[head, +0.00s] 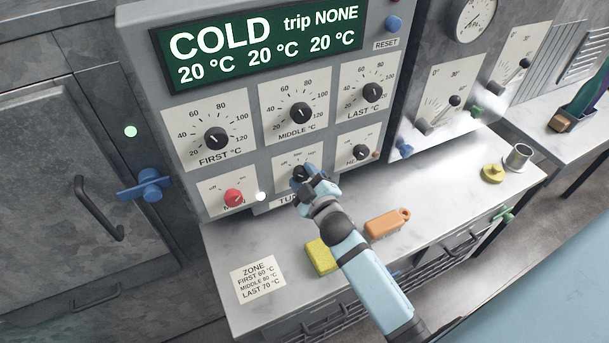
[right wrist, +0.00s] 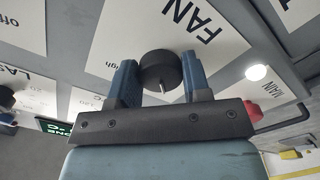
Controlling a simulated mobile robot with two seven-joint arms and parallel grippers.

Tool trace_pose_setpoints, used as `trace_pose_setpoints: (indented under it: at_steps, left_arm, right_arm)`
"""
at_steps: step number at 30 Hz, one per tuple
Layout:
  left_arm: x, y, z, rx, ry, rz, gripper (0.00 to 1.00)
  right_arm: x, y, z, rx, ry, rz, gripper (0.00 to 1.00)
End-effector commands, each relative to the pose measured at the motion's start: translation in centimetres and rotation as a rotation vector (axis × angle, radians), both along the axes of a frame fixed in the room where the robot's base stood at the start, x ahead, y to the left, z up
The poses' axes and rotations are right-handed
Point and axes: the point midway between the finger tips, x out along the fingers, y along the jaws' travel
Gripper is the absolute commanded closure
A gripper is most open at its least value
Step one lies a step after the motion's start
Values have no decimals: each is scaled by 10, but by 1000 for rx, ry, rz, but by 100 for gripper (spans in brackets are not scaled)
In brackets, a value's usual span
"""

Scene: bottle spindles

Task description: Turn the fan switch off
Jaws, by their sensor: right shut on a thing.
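The fan switch is a black round knob (head: 300,172) on a white card in the panel's bottom row, right of the red MAIN knob (head: 233,196). In the right wrist view the fan knob (right wrist: 160,70) sits between my two blue fingers, beside the upside-down word FAN. Its pale pointer mark points down in that view, towards the gripper. My right gripper (head: 308,182) is at the knob and shut on it, hiding part of its card in the head view. My left gripper is not in view.
The display (head: 260,40) reads COLD, trip NONE, 20 °C three times. A white lamp (head: 261,196) glows beside MAIN. Below, the bench holds a yellow block (head: 320,257), an orange tag (head: 388,223) and a zone card (head: 258,279). A blue handle (head: 148,185) is at left.

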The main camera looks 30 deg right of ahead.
Motion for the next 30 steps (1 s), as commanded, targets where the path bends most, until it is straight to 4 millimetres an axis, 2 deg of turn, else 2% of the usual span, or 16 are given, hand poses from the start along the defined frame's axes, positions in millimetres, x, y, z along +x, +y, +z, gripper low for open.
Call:
trace_pose_setpoints:
  at_steps: [15, 16, 18, 19, 30]
  left_arm:
    - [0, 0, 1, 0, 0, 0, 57]
    - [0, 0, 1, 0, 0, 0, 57]
    - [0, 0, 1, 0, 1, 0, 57]
    - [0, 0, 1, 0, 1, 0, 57]
    - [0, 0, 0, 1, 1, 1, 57]
  right_arm:
    - [2, -1, 4, -22, -7, -1, 80]
    - [2, -1, 4, -22, -7, -1, 51]
    - [1, -1, 4, -22, -6, -1, 35]
    - [1, -1, 3, -22, -5, -1, 31]
    - [1, -1, 2, -21, -2, 0, 31]
